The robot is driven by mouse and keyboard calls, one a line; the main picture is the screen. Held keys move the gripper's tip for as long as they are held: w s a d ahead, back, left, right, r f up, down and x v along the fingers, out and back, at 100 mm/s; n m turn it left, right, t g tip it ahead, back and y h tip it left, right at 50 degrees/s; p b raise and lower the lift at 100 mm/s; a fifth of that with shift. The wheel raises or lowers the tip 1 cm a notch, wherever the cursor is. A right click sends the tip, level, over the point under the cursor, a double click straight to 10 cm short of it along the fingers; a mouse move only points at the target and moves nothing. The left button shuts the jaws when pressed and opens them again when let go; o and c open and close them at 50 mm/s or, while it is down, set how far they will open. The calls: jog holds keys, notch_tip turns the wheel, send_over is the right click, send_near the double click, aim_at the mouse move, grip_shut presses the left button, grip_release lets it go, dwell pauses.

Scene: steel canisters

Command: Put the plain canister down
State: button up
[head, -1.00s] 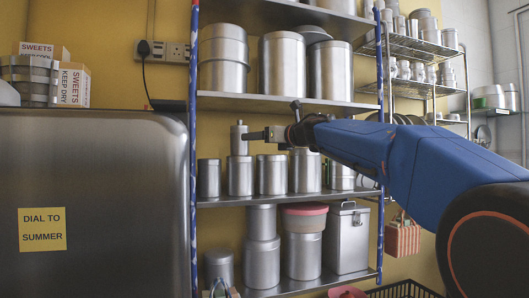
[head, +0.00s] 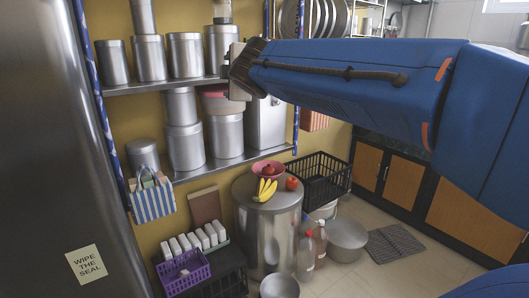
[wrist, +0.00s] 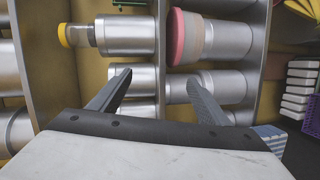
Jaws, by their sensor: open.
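My gripper (wrist: 157,82) is open and empty, its two fingers apart in front of the shelving. In the head view my gripper (head: 238,75) is right of the upper row of canisters. Other plain steel canisters (head: 186,55) stand beside this stack. I cannot tell by markings which one is the plain canister.
A pink-lidded container (wrist: 178,38) and a stacked canister (head: 185,147) stand on the lower shelf. Below are a large drum (head: 268,225) with fruit, a black basket (head: 318,178) and a purple basket (head: 184,276). Open floor (head: 425,270) lies at right.

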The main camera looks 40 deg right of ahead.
jog(key=s+a+f+m+g+y, duration=0.1)
jog(key=s+a+f+m+g, duration=0.1)
jog(key=s+f, duration=0.7)
jog(key=s+a+f+m+g+y, duration=0.1)
jog(key=s+a+f+m+g, duration=0.2)
jog(key=s+f, duration=0.7)
jog(key=s+a+f+m+g+y, duration=0.2)
jog(key=s+f+m+g, duration=0.3)
jog(key=f, duration=1.2)
jog(key=s+a+m, duration=0.1)
jog(key=s+m, duration=0.2)
jog(key=s, duration=0.2)
jog(key=shift+a+f+m+g, duration=0.25)
jog(key=shift+m+g, duration=0.05)
jog(key=shift+m, duration=0.1)
